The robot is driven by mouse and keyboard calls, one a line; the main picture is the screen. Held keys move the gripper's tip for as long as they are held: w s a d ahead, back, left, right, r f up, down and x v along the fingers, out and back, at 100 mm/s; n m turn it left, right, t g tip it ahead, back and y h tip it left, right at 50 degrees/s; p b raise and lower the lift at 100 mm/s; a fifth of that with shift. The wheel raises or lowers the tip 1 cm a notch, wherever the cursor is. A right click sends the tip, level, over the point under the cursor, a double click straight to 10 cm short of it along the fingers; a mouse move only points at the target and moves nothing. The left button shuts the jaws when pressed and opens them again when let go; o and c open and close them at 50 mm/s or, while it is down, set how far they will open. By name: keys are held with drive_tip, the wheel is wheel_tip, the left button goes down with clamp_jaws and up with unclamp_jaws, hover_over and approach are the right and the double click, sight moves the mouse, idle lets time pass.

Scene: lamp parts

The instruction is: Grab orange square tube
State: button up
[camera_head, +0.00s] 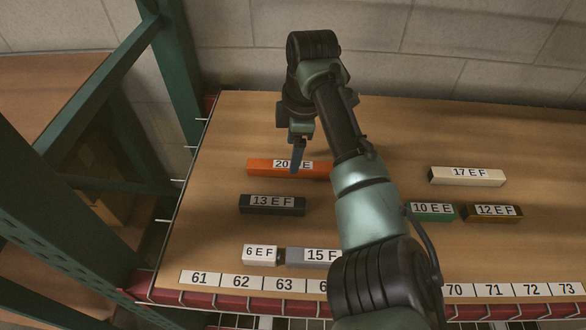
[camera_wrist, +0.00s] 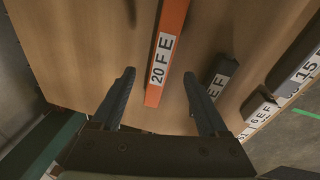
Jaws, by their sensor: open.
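The orange square tube (camera_head: 259,168) lies on the wooden shelf board at the back left, with a white "20 F E" label on it. My gripper (camera_head: 297,160) hangs over the tube near its label and hides part of it. In the wrist view the orange tube (camera_wrist: 172,30) runs away from the camera, with its near end between my open fingers (camera_wrist: 158,92). A gap shows on both sides of the tube, wider on the right. I cannot tell how far the fingertips are above the board.
A black tube "13 E F" (camera_head: 272,211) lies in front of the orange one; it also shows in the wrist view (camera_wrist: 217,69). Green (camera_head: 433,219), dark and cream (camera_head: 466,184) tubes lie right. A green rack post (camera_head: 178,85) stands left.

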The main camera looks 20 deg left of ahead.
wheel_tip(320, 180, down, 4)
drive_tip(key=shift+b, duration=0.6)
drive_tip(key=shift+w+f, duration=0.15)
drive_tip(key=shift+f, duration=0.4)
clamp_jaws()
